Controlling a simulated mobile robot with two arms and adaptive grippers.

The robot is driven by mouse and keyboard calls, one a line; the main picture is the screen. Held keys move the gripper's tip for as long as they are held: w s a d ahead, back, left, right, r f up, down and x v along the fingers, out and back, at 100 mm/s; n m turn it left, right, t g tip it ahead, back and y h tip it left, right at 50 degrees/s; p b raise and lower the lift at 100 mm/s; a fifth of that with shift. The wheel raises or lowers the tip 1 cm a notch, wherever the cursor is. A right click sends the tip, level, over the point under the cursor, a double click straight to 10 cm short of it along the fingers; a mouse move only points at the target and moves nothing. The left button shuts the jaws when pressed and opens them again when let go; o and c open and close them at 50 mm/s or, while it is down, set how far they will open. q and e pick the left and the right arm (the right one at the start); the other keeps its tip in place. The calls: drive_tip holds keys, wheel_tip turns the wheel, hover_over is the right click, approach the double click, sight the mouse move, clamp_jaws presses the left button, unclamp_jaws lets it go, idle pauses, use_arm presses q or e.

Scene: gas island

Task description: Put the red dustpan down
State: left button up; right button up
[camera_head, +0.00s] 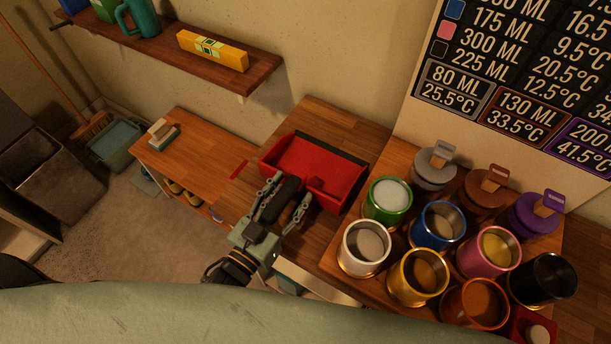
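The red dustpan (318,163) is at the wooden counter by the wall, its open tray facing up. I cannot tell whether it rests on the counter or hangs just above it. Its dark handle (284,196) points toward me. My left gripper (287,190) is at the handle, with one finger on each side. Whether the fingers press on the handle or stand slightly apart from it is not clear. My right gripper is not in view.
Several coloured mugs stand on a wooden tray (323,259) close to the right of the dustpan, the green mug (388,201) nearest. Lidded cups stand behind them. A lower wooden bench (190,150) on the left holds a small brush-like object (162,133). A shelf (262,75) hangs above.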

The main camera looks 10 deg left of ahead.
use_arm(q)
clamp_jaws()
drive_tip(key=shift+r, duration=0.1)
idle(0.3)
wheel_tip(320, 180, up, 9)
drive_tip(key=shift+r, duration=0.2)
wheel_tip(320, 180, up, 8)
drive_tip(key=p, duration=0.6)
drive_tip(key=s+a+f+n+t+y+b, duration=0.1)
drive_tip(key=s+a+f+n+y+b, duration=0.3)
drive_tip(key=a+f+y+b, duration=0.1)
drive_tip(key=a+y+b, duration=0.1)
drive_tip(key=a+b, duration=0.1)
drive_tip(key=a, duration=0.1)
drive_tip(key=shift+a, duration=0.1)
idle(0.3)
